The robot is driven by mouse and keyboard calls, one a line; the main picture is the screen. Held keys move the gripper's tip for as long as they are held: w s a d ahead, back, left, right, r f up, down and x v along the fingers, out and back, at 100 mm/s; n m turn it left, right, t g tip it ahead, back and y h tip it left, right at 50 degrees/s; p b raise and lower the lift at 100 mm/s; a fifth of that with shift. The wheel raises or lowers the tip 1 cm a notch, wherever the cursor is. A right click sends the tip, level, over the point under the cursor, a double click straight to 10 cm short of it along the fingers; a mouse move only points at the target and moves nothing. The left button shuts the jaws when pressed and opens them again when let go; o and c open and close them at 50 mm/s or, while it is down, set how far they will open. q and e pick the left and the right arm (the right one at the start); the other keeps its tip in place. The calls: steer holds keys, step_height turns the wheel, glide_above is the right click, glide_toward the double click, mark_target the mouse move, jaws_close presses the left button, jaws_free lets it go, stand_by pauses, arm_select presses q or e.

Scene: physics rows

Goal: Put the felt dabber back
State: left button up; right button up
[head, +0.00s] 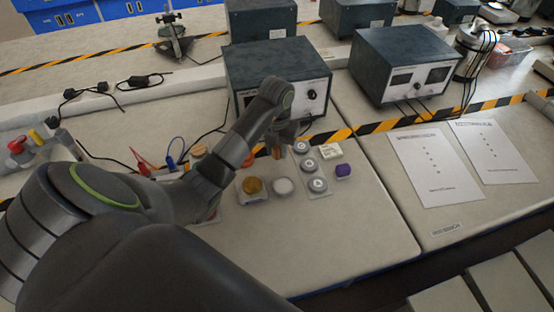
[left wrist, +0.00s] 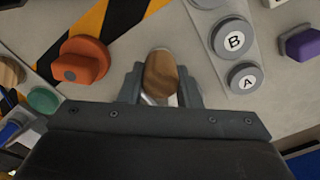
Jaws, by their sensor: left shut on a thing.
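My left gripper (left wrist: 160,88) is shut on a brown, wood-coloured rounded piece (left wrist: 161,72), which looks like the handle of the felt dabber. Its lower end and any felt are hidden, and I cannot tell whether it touches the bench. My right gripper is not in view.
Discs B (left wrist: 233,38) and A (left wrist: 243,77) lie right of the gripper. A purple block (head: 344,171), white box (head: 331,150), white round piece (head: 283,186) and gold-topped piece (head: 252,186) stand nearby. A dark instrument box (head: 262,68) stands behind. The front bench is clear.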

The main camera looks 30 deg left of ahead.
mark_target(277, 157)
arm_select(q)
step_height(277, 157, down, 3)
steer(key=shift+r+p, duration=0.1)
steer(key=shift+p, duration=0.2)
steer(key=shift+f, duration=0.45)
steer(key=o, duration=0.9)
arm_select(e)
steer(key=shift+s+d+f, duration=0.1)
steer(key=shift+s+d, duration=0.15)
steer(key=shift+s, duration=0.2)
